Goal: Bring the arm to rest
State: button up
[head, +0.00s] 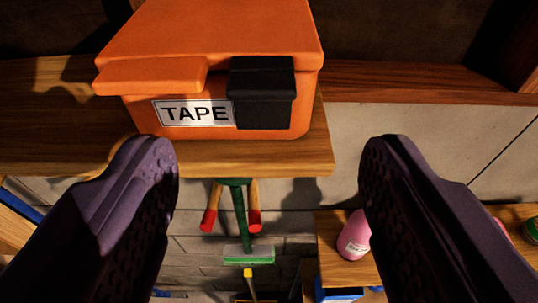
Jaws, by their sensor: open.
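My gripper (264,160) shows in the head view with its two dark purple fingers wide apart. It is open, and nothing is between the fingers. An orange box (215,40) with a black latch and a white label reading TAPE is ahead, above the fingertips in the picture. The box stands on a wooden shelf (270,158). I cannot see the fingers touching the box or the shelf.
Below the shelf hang red-handled tools (211,207) and a green brush (248,254) against a grey block wall (300,222). A pink bottle (354,236) stands on a lower wooden surface (335,268) at the right. Wooden beams (420,82) run along the upper right.

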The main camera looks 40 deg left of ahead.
jog(key=s+d+f+m+t+h+b, duration=0.35)
jog(key=s+f+b, duration=0.45)
jog(key=b, duration=1)
notch_tip(320, 180, down, 14)
jog(key=w+m+h+b, duration=0.2)
jog(key=h+b, duration=0.3)
jog(key=b, duration=0.8)
jog(key=shift+a+m, duration=0.45)
jog(key=shift+m, duration=0.3)
